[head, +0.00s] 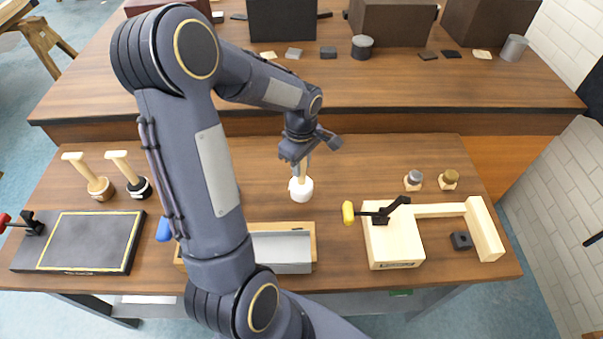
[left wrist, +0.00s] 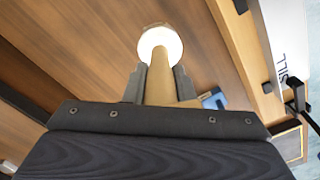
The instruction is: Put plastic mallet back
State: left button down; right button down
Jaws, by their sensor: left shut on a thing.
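My left gripper (head: 303,158) is shut on the handle of the plastic mallet, whose white head (head: 301,190) hangs below it over the middle of the workbench. I cannot tell whether the head touches the bench top. In the left wrist view the fingers of my left gripper (left wrist: 159,86) lie on both sides of the light wooden handle, and the white mallet head (left wrist: 160,43) is beyond them. A wooden-headed mallet (head: 99,188) and a black-headed mallet (head: 138,187) stand head down at the bench's left, handles up. My right gripper is not in view.
A wooden tray with a grey metal piece (head: 281,248) lies at the front middle, partly behind my arm. A blue handle (head: 163,229) shows beside my arm. A wooden bodyframe (head: 396,247) with a yellow-handled clamp stands at the right. A dark board (head: 78,241) lies at the left.

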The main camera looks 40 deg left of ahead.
pick_arm(q)
jog(key=shift+w+a+f+b, duration=0.15)
jog(key=shift+f+b, duration=0.4)
jog(key=shift+f, duration=0.4)
jog(key=shift+w+d+f+b, duration=0.1)
jog(key=shift+f+b, duration=0.4)
jog(key=shift+f, duration=0.5)
jog(key=shift+f+b, duration=0.15)
jog(key=shift+b, duration=0.15)
jog(key=c, duration=1.2)
grip_release()
